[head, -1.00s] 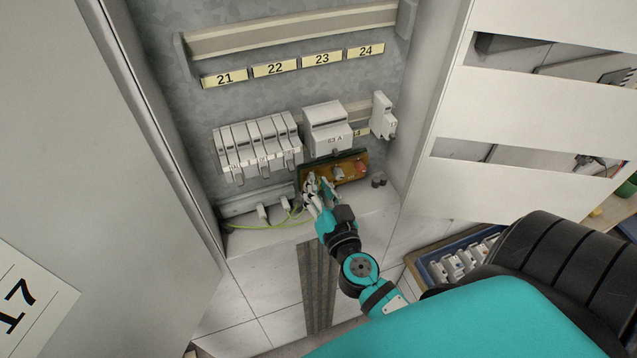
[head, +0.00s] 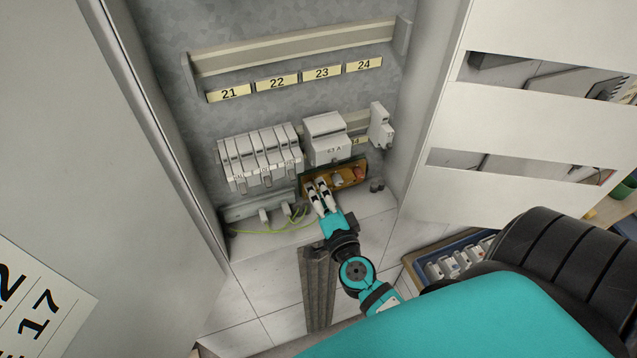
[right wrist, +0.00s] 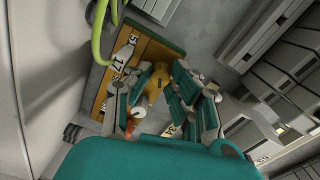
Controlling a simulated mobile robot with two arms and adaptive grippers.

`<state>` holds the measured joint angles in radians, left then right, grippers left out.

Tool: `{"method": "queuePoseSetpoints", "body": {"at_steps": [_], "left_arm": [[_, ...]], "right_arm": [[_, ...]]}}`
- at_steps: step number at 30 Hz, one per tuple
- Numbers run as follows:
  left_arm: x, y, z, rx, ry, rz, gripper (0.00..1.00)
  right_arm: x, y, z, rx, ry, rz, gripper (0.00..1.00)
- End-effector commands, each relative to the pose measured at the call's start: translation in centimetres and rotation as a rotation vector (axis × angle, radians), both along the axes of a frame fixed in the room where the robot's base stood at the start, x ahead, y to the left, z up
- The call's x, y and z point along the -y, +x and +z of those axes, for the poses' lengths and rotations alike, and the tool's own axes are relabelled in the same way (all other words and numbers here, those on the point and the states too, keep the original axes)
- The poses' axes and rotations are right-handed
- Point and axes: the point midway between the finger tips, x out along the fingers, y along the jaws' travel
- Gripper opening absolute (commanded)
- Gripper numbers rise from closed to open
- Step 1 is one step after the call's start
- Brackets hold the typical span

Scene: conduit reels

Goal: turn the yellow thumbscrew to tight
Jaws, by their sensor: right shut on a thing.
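The yellow thumbscrew (right wrist: 154,84) shows in the right wrist view between the finger pads of my right gripper (right wrist: 161,76). In the head view my right gripper (head: 318,190) reaches the left end of the orange-brown panel (head: 349,183) and covers the thumbscrew. The gripper is shut on the thumbscrew. A grey knob (head: 337,180) and a red knob (head: 360,174) stand on the same panel to the right. How tight the thumbscrew is cannot be read. My left gripper is not in view.
A row of grey-white breakers (head: 258,158) and a larger white module (head: 326,140) sit above the panel. Green-yellow wires (head: 270,229) lie to its left. Cabinet doors stand at both sides. A blue crate of parts (head: 412,262) lies at lower right.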

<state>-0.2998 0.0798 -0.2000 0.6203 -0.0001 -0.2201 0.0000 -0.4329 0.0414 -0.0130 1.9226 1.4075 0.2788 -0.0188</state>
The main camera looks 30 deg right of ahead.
Motion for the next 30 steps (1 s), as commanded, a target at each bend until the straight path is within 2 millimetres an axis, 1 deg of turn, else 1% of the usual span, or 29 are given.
{"method": "queuePoseSetpoints", "body": {"at_steps": [18, 24, 30], "left_arm": [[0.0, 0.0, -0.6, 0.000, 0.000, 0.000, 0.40], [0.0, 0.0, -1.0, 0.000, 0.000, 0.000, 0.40], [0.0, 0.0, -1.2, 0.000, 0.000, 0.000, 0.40]], "right_arm": [[0.1, 0.0, 0.0, 0.138, 0.568, -0.003, 0.00], [0.1, 0.0, -0.1, 0.176, 0.728, -0.003, 0.00], [0.1, 0.0, -0.1, 0.207, 0.852, -0.003, 0.00]]}}
